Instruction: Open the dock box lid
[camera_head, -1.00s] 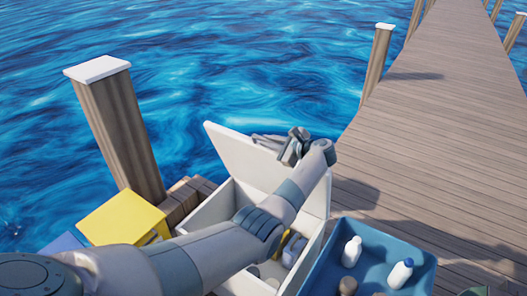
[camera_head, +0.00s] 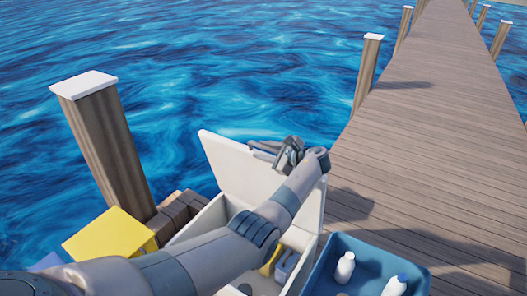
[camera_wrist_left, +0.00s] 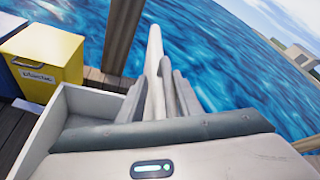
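The dock box (camera_head: 214,218) is a white box at bottom centre in the head view; its wall also shows in the left wrist view (camera_wrist_left: 75,103). Its lid (camera_head: 235,170) stands raised, roughly upright, at the back of the box. My left gripper (camera_head: 272,148) is at the lid's upper right edge, with its arm crossing over the box. In the left wrist view, the lid (camera_wrist_left: 154,60) shows edge-on between the fingers (camera_wrist_left: 158,95), which look closed on it. Part of the box's inside is hidden by my arm. My right gripper is out of view.
A blue tray (camera_head: 415,272) with white bottles (camera_head: 345,267) stands right of the box. A yellow box (camera_head: 108,236) and a wooden post (camera_head: 110,145) are at left. Water lies behind. The plank dock (camera_head: 430,130) is clear at upper right.

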